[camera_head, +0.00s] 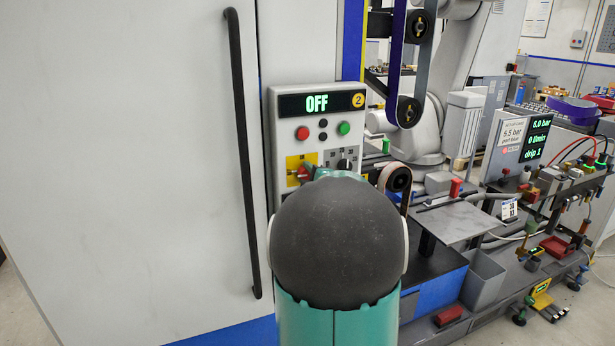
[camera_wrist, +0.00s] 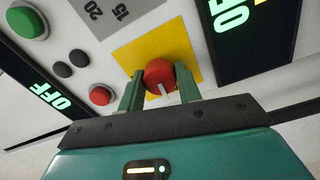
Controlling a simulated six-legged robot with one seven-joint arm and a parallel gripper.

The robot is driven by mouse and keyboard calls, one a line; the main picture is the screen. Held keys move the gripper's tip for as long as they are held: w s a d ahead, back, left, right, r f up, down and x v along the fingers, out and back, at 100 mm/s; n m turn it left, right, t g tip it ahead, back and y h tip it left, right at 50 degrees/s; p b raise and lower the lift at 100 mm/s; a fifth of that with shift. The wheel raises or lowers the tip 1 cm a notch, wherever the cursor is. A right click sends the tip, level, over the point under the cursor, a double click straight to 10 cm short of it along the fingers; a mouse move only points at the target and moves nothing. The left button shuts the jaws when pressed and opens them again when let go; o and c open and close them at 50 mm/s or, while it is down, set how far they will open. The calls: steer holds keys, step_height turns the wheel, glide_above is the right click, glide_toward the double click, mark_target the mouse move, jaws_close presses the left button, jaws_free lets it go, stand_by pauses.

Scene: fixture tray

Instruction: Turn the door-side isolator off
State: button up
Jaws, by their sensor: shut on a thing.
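The isolator is a red rotary knob on a yellow plate on the grey control panel (camera_head: 275,150) beside the white door. In the wrist view the red knob (camera_wrist: 159,73) sits between the two green fingers of my gripper (camera_wrist: 160,88), which is shut on it. A pale mark shows on the knob, between the fingers. In the head view the red knob (camera_head: 304,171) is partly hidden by my arm, as are my fingers. The panel's display (camera_head: 317,103) reads OFF in green, beside a yellow badge marked 2.
The door (camera_head: 140,150) has a long black handle (camera_head: 243,150) left of the panel. A red button (camera_head: 302,133), a green button (camera_head: 344,128) and a black dial (camera_head: 344,165) are near the knob. A second display (camera_wrist: 238,40), cut off, shows green letters in the wrist view.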

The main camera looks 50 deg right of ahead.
steer(key=shift+n, duration=0.5)
steer(key=o, duration=1)
steer(key=v, duration=1.3)
steer(key=shift+s, duration=0.4)
steer(key=shift+a, duration=0.2)
